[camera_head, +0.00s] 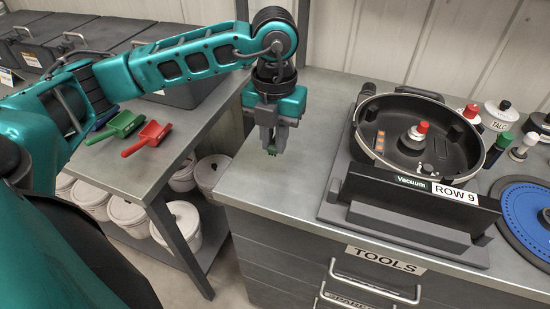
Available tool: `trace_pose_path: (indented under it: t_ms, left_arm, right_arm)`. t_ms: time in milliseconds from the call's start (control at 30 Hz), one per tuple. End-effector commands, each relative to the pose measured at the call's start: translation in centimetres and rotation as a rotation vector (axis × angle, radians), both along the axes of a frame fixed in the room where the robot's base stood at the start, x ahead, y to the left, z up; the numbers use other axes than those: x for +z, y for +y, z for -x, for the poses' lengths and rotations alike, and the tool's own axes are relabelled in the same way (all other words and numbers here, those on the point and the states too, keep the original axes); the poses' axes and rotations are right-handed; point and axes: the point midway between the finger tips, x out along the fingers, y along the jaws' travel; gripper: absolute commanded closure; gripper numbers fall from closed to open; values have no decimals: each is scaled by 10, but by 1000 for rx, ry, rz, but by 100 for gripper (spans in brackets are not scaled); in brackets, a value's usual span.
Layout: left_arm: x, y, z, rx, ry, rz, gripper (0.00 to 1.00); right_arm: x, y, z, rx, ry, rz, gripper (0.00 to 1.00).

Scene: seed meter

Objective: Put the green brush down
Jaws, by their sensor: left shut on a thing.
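My left gripper (273,141) points down above the left part of the tool bench top (253,177). It is shut on a small green thing (272,151), which seems to be the green brush. Only a bit of green shows below the fingertips; the rest is hidden by the fingers. I cannot tell whether it touches the bench top. My right gripper is not in view.
The seed meter housing (363,188) stands right of the gripper, with several capped items behind it and a blue disc (525,205) at far right. A lower table holds a green scoop (122,123) and a red scoop (148,138). The bench's left part is clear.

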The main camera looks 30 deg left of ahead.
Motion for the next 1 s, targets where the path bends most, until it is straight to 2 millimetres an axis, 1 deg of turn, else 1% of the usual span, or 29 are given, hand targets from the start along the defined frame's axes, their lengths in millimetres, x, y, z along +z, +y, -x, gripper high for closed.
trace_pose_path:
  t_ms: [33, 267, 433, 500, 733, 867, 900, 1000]
  left_arm:
    - [-7, 0, 0, 1, 2, -1, 100]
    - [-24, 0, 0, 2, 1, -1, 100]
    - [-50, 0, 0, 2, 3, -1, 100]
    - [-57, 0, 0, 1, 1, 0, 100]
    - [-58, 0, 0, 1, -2, 0, 100]
    - [-62, 0, 0, 1, -1, 0, 100]
    - [-62, 0, 0, 1, -1, 0, 81]
    - [-61, 0, 0, 1, -1, 0, 72]
  right_arm:
    - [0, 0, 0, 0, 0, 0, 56]
    - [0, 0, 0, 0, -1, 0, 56]
    - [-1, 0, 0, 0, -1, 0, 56]
    - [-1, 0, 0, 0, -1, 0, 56]
    - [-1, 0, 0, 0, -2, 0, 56]
    - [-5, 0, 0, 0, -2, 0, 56]
    - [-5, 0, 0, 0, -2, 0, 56]
    - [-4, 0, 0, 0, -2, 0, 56]
